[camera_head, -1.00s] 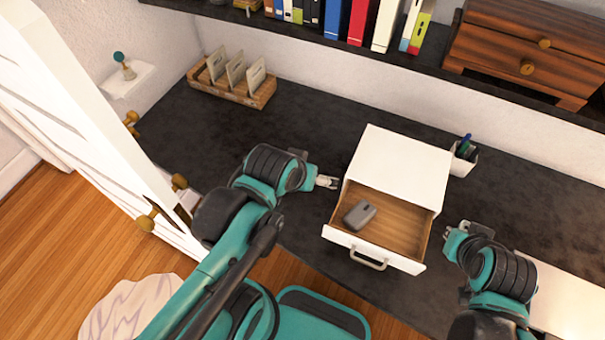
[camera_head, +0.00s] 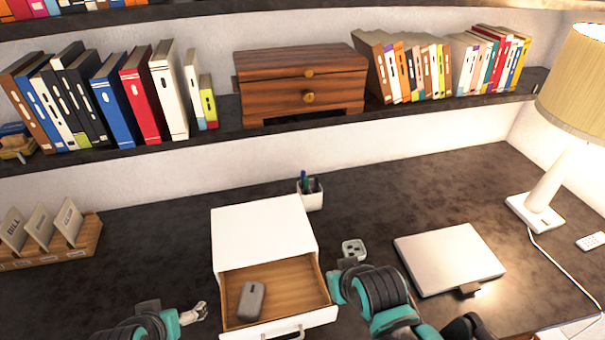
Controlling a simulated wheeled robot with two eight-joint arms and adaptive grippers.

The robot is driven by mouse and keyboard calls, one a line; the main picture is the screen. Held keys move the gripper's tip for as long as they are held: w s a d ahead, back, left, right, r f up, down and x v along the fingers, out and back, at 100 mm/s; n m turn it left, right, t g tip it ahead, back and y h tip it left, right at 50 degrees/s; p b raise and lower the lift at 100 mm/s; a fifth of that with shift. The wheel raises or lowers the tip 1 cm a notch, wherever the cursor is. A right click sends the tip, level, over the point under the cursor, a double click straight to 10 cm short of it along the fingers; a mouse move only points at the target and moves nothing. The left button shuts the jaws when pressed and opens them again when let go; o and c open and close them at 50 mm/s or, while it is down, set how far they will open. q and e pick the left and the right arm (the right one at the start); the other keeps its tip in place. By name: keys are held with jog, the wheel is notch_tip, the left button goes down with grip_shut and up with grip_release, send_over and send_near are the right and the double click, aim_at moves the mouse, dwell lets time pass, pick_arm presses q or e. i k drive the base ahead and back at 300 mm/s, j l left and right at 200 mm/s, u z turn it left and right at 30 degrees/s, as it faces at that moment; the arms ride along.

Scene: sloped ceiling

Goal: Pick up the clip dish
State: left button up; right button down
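A small pale square dish-like item (camera_head: 354,250) with dark spots lies on the dark desk, right of the white drawer unit (camera_head: 262,235). It may be the clip dish, but its contents are too small to tell. My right gripper (camera_head: 338,286) is in front of it, by the drawer's right side, and its fingers are mostly hidden. My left gripper (camera_head: 198,312) is left of the open drawer (camera_head: 290,285), apart from it. I see nothing held in it, and its finger opening is unclear.
A grey mouse-like object (camera_head: 251,300) lies in the drawer. A pen cup (camera_head: 310,194) stands behind the dish-like item, a closed laptop (camera_head: 450,258) to its right. A lamp (camera_head: 545,195) stands far right, a card rack (camera_head: 50,245) far left. A bookshelf (camera_head: 215,130) overhangs the back.

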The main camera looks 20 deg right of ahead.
aim_at(354, 248)
jog(key=l+z, duration=0.25)
jog(key=l, duration=0.15)
jog(key=i+l+z, duration=0.1)
jog(key=l+z, duration=0.2)
jog(key=i+l+z, duration=0.1)
jog(key=l+z, duration=0.15)
jog(key=l, duration=0.25)
jog(key=i+l+z, duration=0.1)
jog(key=l+z, duration=0.15)
jog(key=l, duration=0.15)
